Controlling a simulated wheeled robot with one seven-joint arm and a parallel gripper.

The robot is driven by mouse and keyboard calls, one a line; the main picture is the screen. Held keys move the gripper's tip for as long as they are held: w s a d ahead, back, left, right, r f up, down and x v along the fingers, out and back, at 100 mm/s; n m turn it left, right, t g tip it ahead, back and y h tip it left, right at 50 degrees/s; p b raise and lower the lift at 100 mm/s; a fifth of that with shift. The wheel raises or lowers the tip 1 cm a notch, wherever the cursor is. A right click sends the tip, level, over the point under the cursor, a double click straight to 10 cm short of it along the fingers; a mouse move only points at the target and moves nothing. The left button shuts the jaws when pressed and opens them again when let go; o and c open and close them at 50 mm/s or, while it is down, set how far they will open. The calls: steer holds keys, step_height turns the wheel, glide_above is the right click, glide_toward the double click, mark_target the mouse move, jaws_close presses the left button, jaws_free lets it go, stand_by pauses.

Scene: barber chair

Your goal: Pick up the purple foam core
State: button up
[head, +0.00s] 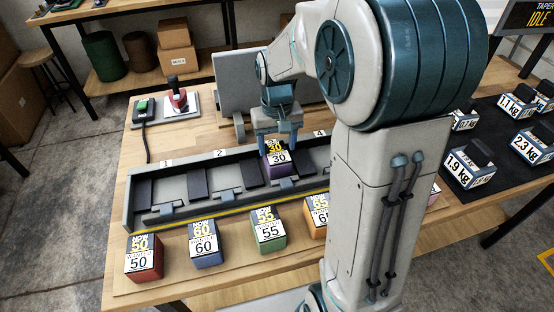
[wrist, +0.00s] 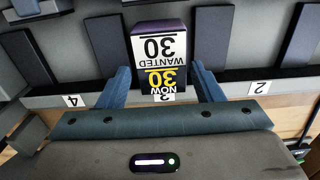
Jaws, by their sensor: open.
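The purple foam core (head: 279,170) is a small block with a label reading 30. It sits in the grey numbered fixture, near the third place, and its label side also shows upside down in the wrist view (wrist: 160,60). My gripper (head: 279,142) is over the core, pointing down. In the wrist view my gripper's fingers (wrist: 163,78) are apart, one at each side of the core, with a gap visible on both sides near the label. Whether the fingertips touch the core cannot be told.
The grey fixture (head: 150,218) has several dark pads and numbered places. In front stand a red block (head: 144,258), a blue block (head: 204,243), a green block (head: 268,230) and an orange block (head: 317,214). Labelled weights (head: 468,168) lie on a dark mat at right.

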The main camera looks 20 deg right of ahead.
mark_target(277, 152)
step_height(277, 152, down, 5)
steer(key=shift+s+a+r, duration=0.1)
steer(key=c, duration=0.7)
steer(key=shift+o, duration=0.2)
steer(key=shift+r, duration=0.15)
